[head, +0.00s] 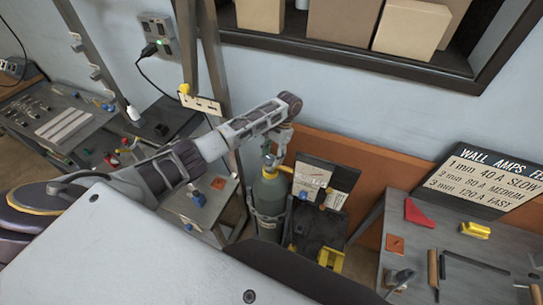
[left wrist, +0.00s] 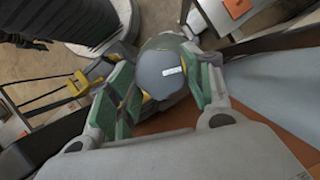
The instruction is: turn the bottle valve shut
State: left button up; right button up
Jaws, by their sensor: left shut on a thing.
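The gas bottle (head: 268,196) is a grey-green cylinder standing upright behind the welding bench area, strapped near its middle. Its valve (head: 270,162) is at the top, mostly hidden by my gripper. My left gripper (head: 277,148) reaches down onto the top of the bottle. In the left wrist view, the green-padded fingers stand on both sides of a round grey valve top (left wrist: 166,74) with a small white label. The gripper is shut on it. The bottle's shoulder shows around it. My right gripper is not in view.
A dark panel with papers (head: 327,177) and a machine with yellow parts (head: 330,258) stand right of the bottle. A tool table (head: 440,240) is at the right, a workbench (head: 60,120) at the left. An orange board (head: 400,175) runs behind; a shelf with boxes hangs above.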

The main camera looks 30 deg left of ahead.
pick_arm(q)
jog(key=m+y, duration=0.1)
jog(key=m, duration=0.2)
jog(key=shift+d+m+t, duration=0.1)
jog(key=shift+m+t, duration=0.2)
jog(key=shift+t, duration=0.1)
jog(key=m, duration=0.1)
jog(key=m+y, duration=0.1)
jog(key=m, duration=0.1)
jog(key=shift+s+d+m+t, duration=0.1)
jog(key=shift+s+m+t, duration=0.05)
jog(key=shift+m+t, duration=0.2)
jog(key=m+t, duration=0.1)
jog(key=m, duration=0.1)
jog(key=m+y, duration=0.1)
jog(key=m, duration=0.1)
jog(key=shift+s+t, duration=0.15)
jog(key=shift+t, duration=0.2)
jog(key=shift+m+t, duration=0.5)
jog(key=shift+m, duration=0.85)
jog(key=shift+d, duration=0.1)
jog(key=o, duration=1)
jog(key=shift+s, duration=0.1)
jog(key=shift+o, duration=0.2)
